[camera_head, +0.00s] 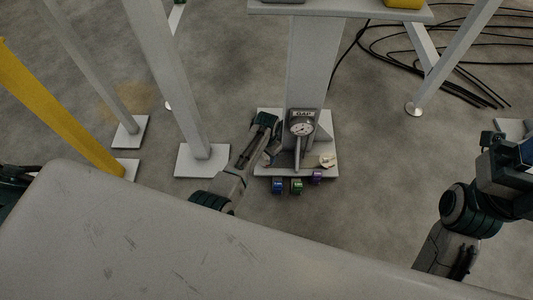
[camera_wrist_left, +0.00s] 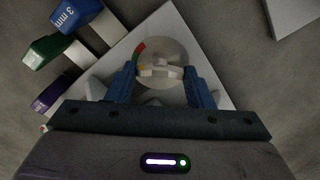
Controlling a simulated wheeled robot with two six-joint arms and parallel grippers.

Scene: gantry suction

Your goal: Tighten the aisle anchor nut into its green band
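My left gripper (camera_head: 270,149) reaches down over the left side of the white column foot plate (camera_head: 262,117). In the left wrist view its two blue fingers (camera_wrist_left: 162,80) are spread apart, one on each side of a pale round dial (camera_wrist_left: 174,50) with a red-to-green arc (camera_wrist_left: 139,52) at its edge. A small pale piece, seemingly the anchor nut (camera_wrist_left: 160,71), sits on the dial between the fingers. Contact with the fingers cannot be made out. In the head view the arm hides this spot. My right gripper (camera_head: 519,154) is at the right edge, its fingers unclear.
A gauge marked GAP (camera_head: 302,128) stands at the column. A cream fitting (camera_head: 327,160) sits on the plate's right. Blue (camera_head: 278,186), green (camera_head: 297,186) and purple (camera_head: 317,176) tabs lie along the front edge. Black cables (camera_head: 440,75) lie on the floor at back right.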

